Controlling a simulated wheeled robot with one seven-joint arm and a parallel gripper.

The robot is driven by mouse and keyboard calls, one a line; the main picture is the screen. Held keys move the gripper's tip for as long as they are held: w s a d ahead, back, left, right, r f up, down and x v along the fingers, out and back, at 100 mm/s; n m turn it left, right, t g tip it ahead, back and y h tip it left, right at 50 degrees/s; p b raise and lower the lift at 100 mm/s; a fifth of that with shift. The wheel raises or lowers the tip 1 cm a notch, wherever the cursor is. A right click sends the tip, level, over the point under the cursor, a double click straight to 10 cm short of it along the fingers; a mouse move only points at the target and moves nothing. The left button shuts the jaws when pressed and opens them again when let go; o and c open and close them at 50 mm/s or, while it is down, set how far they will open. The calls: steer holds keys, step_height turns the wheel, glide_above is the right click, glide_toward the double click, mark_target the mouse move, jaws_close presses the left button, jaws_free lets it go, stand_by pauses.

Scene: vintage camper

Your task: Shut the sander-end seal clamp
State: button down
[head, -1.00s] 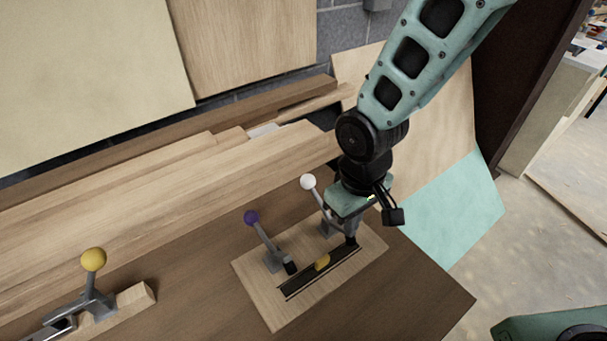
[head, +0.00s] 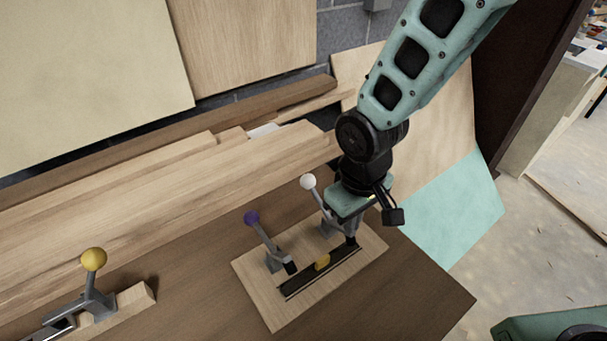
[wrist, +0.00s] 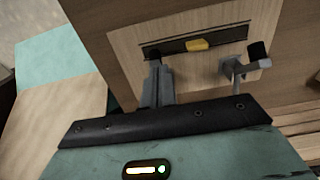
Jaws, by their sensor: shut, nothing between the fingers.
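Two small toggle clamps sit on a light wooden board (head: 290,314), beside a dark strip with a yellow piece (head: 322,262). One has a purple ball handle (head: 251,218), the other a white ball handle (head: 308,181). Both handles slant up to the left. I cannot tell from labels which is the sander-end clamp. My gripper (head: 348,224) is shut and empty, pointing down at the white-handled clamp and partly hiding it. In the wrist view my gripper (wrist: 158,82) is close by that clamp's black tip (wrist: 152,51); contact is unclear. The purple-handled clamp's grey arm (wrist: 240,68) is to the right.
A third clamp with a yellow ball handle (head: 93,260) stands on a wooden block at the left. Long timber beams (head: 180,190) lie behind the board. The brown bench surface (head: 410,290) is clear to the right, up to its edge.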

mark_target(350, 244)
steer(key=shift+f, duration=0.15)
steer(key=shift+f+b, duration=0.55)
steer(key=shift+f, duration=0.2)
steer(key=shift+s+d+f+b, duration=0.1)
steer(key=shift+s+f+b, duration=0.05)
steer(key=shift+f+b, duration=0.25)
steer(key=shift+f, duration=0.15)
steer(key=shift+s+f+b, duration=0.1)
steer(key=shift+f+b, duration=0.2)
steer(key=shift+f, duration=0.15)
